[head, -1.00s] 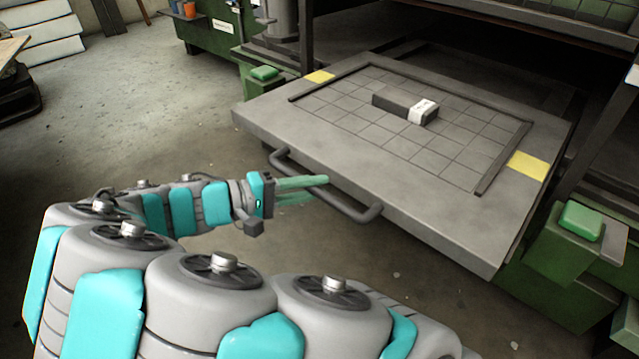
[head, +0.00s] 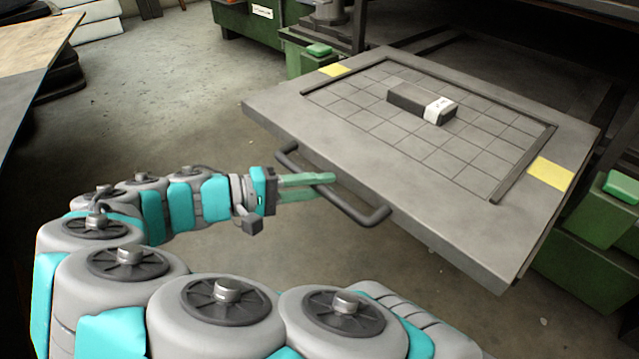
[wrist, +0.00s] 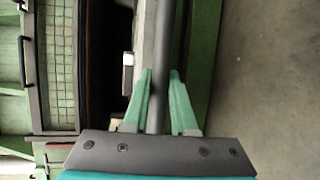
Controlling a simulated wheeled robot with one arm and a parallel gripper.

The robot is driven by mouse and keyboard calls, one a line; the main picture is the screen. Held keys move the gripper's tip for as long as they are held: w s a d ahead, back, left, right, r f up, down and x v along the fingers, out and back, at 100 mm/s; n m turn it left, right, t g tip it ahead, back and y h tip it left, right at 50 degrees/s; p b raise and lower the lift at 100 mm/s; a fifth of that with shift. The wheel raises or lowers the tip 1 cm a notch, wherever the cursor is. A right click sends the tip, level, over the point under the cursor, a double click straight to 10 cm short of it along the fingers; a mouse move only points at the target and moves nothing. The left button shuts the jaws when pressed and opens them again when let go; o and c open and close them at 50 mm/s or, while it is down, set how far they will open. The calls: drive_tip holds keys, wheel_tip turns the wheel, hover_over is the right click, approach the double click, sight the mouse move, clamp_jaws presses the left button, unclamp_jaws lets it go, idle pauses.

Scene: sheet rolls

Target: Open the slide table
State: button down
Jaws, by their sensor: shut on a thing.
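The slide table (head: 290,120) is a grey platform with a grid top and yellow corner patches, extending out of the dark machine frame toward me. A dark bar handle (head: 352,207) runs along its front edge. My gripper (head: 330,185) has its green fingers on either side of the handle bar, shut on it. In the wrist view the handle bar (wrist: 160,60) passes between the two green fingertips (wrist: 161,75). A dark block with a white label (head: 408,98) lies on the grid top.
Green machine parts with a green pad (head: 621,187) stand at the right, and another green pad (head: 318,50) is at the back. A table edge (head: 40,75) shows at the left. The concrete floor (head: 190,90) between is clear.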

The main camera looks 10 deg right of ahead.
drive_tip(key=shift+f, duration=0.1)
drive_tip(key=c, duration=0.7)
unclamp_jaws()
drive_tip(key=shift+c, duration=0.2)
drive_tip(key=v, duration=0.7)
drive_tip(key=shift+a+p, duration=0.35)
drive_tip(key=shift+a, duration=0.05)
